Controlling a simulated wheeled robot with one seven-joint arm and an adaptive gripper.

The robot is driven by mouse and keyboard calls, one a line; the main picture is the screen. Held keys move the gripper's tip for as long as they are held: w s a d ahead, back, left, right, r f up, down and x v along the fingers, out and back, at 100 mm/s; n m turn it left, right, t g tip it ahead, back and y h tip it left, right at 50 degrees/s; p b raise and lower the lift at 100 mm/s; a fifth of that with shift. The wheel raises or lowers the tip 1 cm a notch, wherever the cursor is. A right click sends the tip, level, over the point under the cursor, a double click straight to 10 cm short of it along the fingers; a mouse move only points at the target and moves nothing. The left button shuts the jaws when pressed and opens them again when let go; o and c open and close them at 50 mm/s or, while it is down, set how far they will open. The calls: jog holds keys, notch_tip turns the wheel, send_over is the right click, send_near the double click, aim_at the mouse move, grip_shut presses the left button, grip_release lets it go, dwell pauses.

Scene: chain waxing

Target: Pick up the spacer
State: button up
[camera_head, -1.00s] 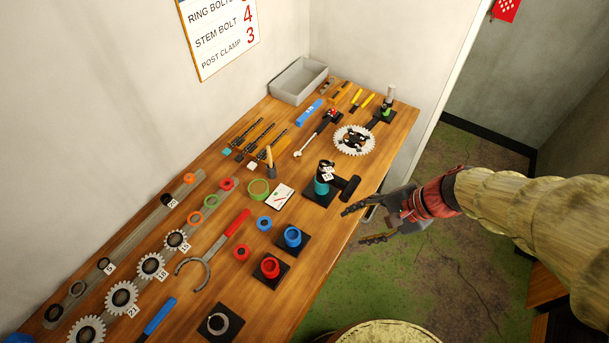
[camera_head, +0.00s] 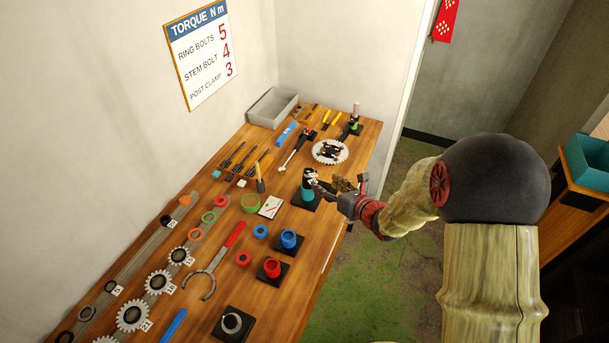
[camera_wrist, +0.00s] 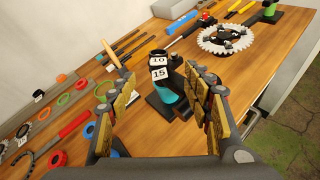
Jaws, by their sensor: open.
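No single part is marked as the spacer, so I cannot tell which one it is. Ring-shaped parts in the head view include a blue ring (camera_head: 260,231), a red ring (camera_head: 243,258), a larger green ring (camera_head: 250,203) and an orange ring (camera_head: 184,200). My gripper (camera_head: 330,187) is open and empty over the bench's right edge. It is beside a teal and black stand (camera_head: 308,190) with number tags. In the wrist view the stand (camera_wrist: 168,88), tagged 10 and 15, shows between the spread fingers (camera_wrist: 152,88), apparently beyond them; contact cannot be told.
The wooden bench (camera_head: 300,290) holds several gears, a red-handled hook wrench (camera_head: 232,236), blue (camera_head: 289,240) and red (camera_head: 272,268) cups on black bases, and a white chainring (camera_head: 330,152). A grey bin (camera_head: 272,108) stands at the back. Floor right of the bench is free.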

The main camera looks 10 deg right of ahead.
aim_at(314, 175)
jog(key=x, duration=0.7)
jog(key=shift+w+a+r, duration=0.15)
jog(key=shift+w+a, duration=0.05)
jog(key=shift+w, duration=0.25)
jog(key=c, duration=0.3)
jog(key=c, duration=0.6)
